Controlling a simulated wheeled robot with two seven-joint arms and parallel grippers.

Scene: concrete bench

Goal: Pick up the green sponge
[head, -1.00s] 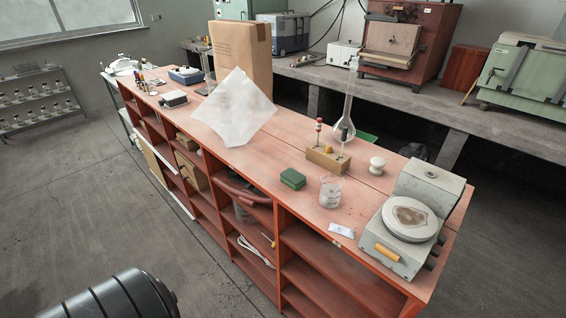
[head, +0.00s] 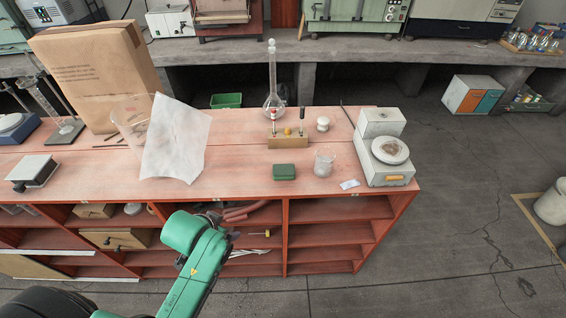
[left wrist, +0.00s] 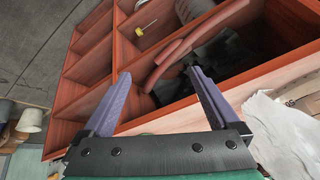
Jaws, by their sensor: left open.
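The green sponge (head: 284,172) is a small dark green block lying flat near the front edge of the red bench top, left of a glass beaker. I cannot make it out in the left wrist view. My left arm comes in green from the bottom in the head view, left of and below the sponge, in front of the shelves. In the left wrist view my left gripper (left wrist: 158,71) is open, with nothing between its two purple-grey fingers. It is apart from the sponge and faces the red shelf compartments. My right gripper is not in view.
Near the sponge are the beaker (head: 324,164), a wooden block (head: 288,141) with rods, a tall flask (head: 272,95) and a balance (head: 386,160). A white sheet (head: 176,140) leans left of it. Red hoses (left wrist: 200,40) lie in the open shelf. Bench top left of the sponge is clear.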

